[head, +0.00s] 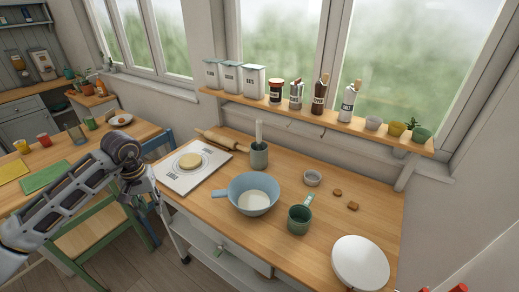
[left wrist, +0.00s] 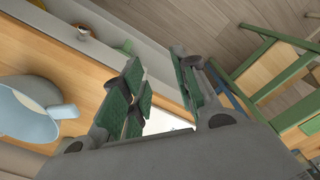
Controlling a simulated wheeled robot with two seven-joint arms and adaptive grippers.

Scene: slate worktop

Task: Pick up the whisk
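I cannot make out a whisk for certain. A pale upright handle (head: 259,133) stands in a dark green cup (head: 259,156) near the back of the wooden counter; its lower end is hidden in the cup. My left gripper (head: 152,198) is beside the counter's left front edge, well apart from that cup. In the left wrist view my left gripper (left wrist: 162,85) has its green-padded fingers spread, with nothing between them.
A blue bowl (head: 253,195) with white contents stands mid-counter; it also shows in the left wrist view (left wrist: 30,110).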

